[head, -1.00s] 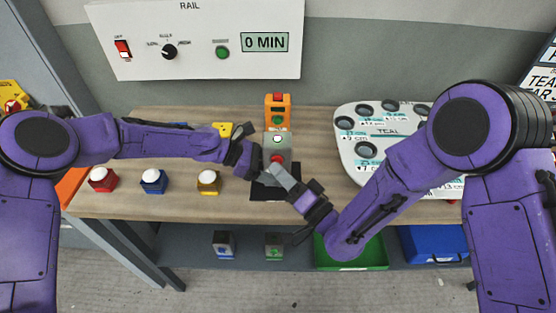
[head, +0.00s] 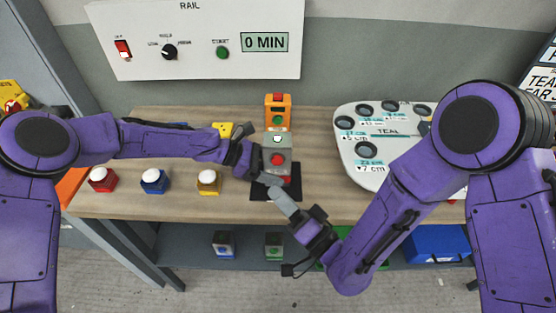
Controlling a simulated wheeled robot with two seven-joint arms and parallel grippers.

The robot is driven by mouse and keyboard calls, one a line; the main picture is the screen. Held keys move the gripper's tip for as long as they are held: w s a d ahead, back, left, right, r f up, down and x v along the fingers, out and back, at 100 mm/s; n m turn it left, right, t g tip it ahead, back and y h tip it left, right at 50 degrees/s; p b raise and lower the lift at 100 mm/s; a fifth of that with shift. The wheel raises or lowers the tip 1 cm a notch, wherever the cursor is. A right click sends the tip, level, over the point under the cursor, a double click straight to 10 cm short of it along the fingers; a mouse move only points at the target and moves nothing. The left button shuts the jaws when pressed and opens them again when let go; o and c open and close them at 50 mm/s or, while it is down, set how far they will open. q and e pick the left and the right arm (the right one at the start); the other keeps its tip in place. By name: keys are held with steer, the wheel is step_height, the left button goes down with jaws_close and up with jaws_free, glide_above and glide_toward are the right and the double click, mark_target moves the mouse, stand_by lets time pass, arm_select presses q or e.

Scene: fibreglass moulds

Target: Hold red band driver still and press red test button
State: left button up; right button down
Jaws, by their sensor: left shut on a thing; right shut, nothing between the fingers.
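The red band driver (head: 284,168), a grey box with a red band low on its front, stands on a black mat (head: 290,190) on the bench. The red test button (head: 277,159) is on its upper face, with a lit pale green lamp (head: 277,139) behind it. My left gripper (head: 259,170) is shut on the driver's left side; its fingertips are partly hidden. My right gripper (head: 274,188) is shut and empty, in front of the driver and below the button, apart from the button.
An orange device (head: 277,110) stands behind the driver. Red (head: 103,180), blue (head: 154,182) and yellow (head: 209,182) boxes with white domes are at left. A white teal-labelled board (head: 350,150) with round holes lies at right. Two similar grey boxes are on the lower shelf (head: 190,244).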

arm_select(q)
steer(key=o, duration=0.9)
steer(key=shift+c, duration=0.2)
